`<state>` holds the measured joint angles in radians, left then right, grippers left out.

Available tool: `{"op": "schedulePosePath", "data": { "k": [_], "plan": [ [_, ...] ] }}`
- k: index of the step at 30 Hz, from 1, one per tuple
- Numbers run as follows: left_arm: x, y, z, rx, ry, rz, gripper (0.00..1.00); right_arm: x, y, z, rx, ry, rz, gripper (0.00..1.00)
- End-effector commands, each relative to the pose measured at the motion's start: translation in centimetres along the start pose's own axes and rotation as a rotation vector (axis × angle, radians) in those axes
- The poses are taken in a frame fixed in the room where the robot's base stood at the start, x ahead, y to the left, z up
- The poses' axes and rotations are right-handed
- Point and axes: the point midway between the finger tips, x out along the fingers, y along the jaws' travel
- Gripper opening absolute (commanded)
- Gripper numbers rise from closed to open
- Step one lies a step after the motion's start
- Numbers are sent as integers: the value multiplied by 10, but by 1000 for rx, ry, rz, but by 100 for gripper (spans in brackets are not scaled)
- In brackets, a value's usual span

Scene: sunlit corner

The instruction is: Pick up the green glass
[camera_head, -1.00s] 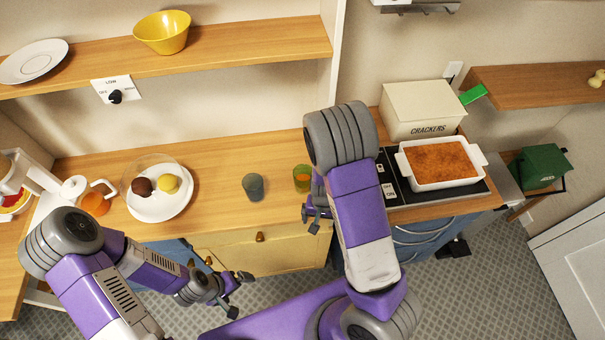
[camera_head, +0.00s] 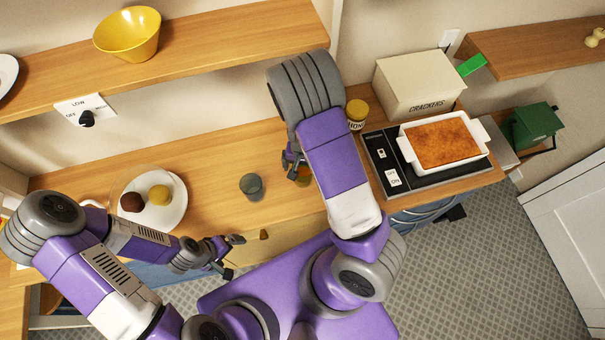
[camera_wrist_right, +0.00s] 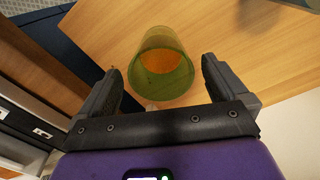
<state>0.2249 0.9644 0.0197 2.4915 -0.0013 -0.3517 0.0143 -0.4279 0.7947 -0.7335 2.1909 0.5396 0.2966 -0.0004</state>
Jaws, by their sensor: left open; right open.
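The green glass (camera_head: 304,178) stands on the wooden counter, partly hidden behind my right arm in the head view. In the right wrist view the green glass (camera_wrist_right: 162,80), with something orange showing in it, sits between the two open fingers of my right gripper (camera_wrist_right: 157,75). Gaps show on both sides, so the fingers are not closed on it. In the head view my right gripper (camera_head: 292,164) is right at the glass, partly hidden by its arm. My left gripper (camera_head: 233,256) is open and empty, in front of the counter's edge.
A grey glass (camera_head: 252,187) stands just left of the green one. A white plate (camera_head: 172,215) with two round items lies farther left. A stove (camera_head: 385,160) with a baking dish (camera_head: 443,142), a honey jar (camera_head: 357,113) and a crackers box (camera_head: 418,85) are to the right.

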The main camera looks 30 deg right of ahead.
Motion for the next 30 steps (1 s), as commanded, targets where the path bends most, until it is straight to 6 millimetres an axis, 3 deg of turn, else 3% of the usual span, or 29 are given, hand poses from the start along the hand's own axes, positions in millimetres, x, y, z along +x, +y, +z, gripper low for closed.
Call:
{"op": "schedulePosePath", "data": {
  "k": [6, 15, 28, 30],
  "plan": [
    [7, -3, -1, 0, 1, 0, 100, 32, 1, 1, 1, -1, 0, 100],
    [7, -2, -1, 0, 1, 0, 100, 35, 1, 0, -1, 0, -1, 100],
    [7, -2, -1, 0, 1, 0, 100, 35, 1, 1, 0, 0, -1, 34],
    [7, -2, -1, 0, 1, 0, 100, 34, 1, 0, 0, 1, -1, 33]
  ]
}}
